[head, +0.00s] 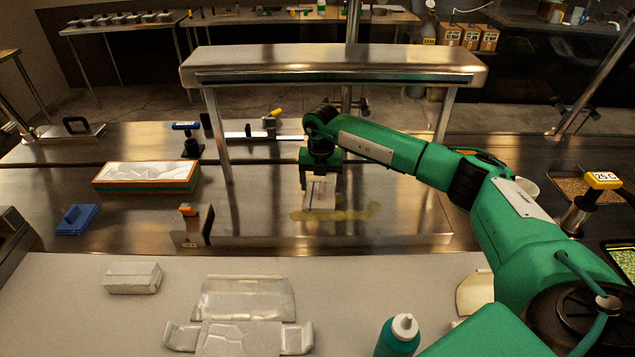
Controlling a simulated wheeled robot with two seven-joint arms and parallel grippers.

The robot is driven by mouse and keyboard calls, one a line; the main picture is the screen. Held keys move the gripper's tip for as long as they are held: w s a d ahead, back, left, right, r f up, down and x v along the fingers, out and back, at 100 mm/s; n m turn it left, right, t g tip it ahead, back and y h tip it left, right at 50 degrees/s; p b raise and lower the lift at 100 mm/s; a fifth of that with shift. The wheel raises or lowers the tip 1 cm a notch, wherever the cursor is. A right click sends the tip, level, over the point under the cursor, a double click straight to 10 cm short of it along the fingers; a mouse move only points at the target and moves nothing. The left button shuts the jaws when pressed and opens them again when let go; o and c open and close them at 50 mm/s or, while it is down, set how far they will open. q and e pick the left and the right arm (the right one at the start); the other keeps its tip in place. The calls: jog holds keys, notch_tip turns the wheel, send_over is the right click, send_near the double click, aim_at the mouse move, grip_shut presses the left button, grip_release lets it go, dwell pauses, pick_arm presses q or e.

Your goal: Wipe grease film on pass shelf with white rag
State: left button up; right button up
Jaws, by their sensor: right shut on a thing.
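The white rag (321,205) is a small pale, folded piece on the steel surface under the raised shelf. My right gripper (320,185) points down and is shut on the rag, seen from behind and above. The grease film (352,213) is a yellowish smear on the steel pass shelf (400,225). It runs sideways at the rag's near edge and reaches out to its left and right. The rag appears to be at or just above the surface; contact cannot be told for sure. My left gripper is not in view.
A raised steel shelf (330,62) on legs spans over the work area. A metal stand with an orange top (189,225) and a white-topped box (147,175) sit at left. A teal bottle (397,337) stands in front. The pass shelf's right part is clear.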

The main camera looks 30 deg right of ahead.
aim_at(374, 193)
jog(key=shift+d, duration=0.1)
jog(key=shift+s+d+f, duration=0.1)
jog(key=shift+s+d, duration=0.3)
jog(key=shift+d, duration=0.3)
jog(key=shift+s+d, duration=0.4)
jog(key=shift+d, duration=0.25)
jog(key=shift+s+d+f, duration=0.1)
jog(key=shift+s+d, duration=0.3)
jog(key=shift+d, duration=0.3)
jog(key=shift+d, duration=0.1)
jog(key=shift+s+d+r, duration=0.1)
jog(key=shift+s+d, duration=0.3)
jog(key=shift+d, duration=0.3)
jog(key=shift+s+d+f, duration=0.1)
jog(key=shift+s+d, duration=0.3)
jog(key=shift+d, duration=0.3)
jog(key=shift+s+d+r, duration=0.1)
jog(key=shift+s+d, duration=0.3)
jog(key=shift+d, duration=0.3)
jog(key=shift+d, duration=0.15)
jog(key=shift+s+d, duration=0.4)
jog(key=shift+d, duration=0.3)
jog(key=shift+s+d, duration=0.45)
jog(key=shift+d, duration=0.2)
jog(key=shift+s+d, duration=0.4)
jog(key=shift+d, duration=0.3)
